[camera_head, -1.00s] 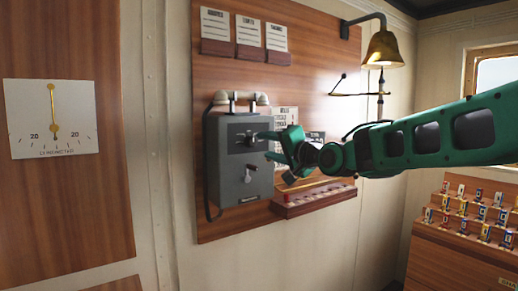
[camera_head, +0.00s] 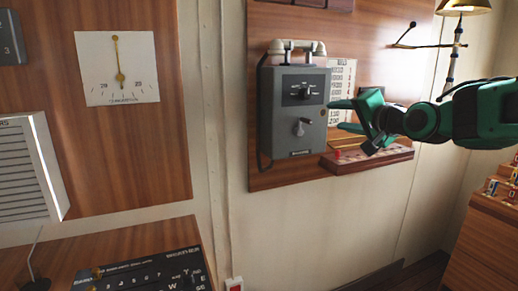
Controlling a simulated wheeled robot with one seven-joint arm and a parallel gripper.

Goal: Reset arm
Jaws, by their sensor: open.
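My green arm reaches in from the right edge of the view. My gripper (camera_head: 338,115) is open, its two fingers pointing left with nothing between them. It is just right of the grey wall telephone box (camera_head: 293,125), in front of the wooden wall panel. I cannot tell whether the fingertips touch anything; a gap to the box shows in the picture. The telephone's cream and metal handset (camera_head: 297,48) rests on top of the box. A dial and a small lever show on its front.
A wooden ledge with small pegs (camera_head: 368,160) lies below my gripper. A clinometer (camera_head: 117,70) hangs at left above a black keyed panel (camera_head: 140,275).

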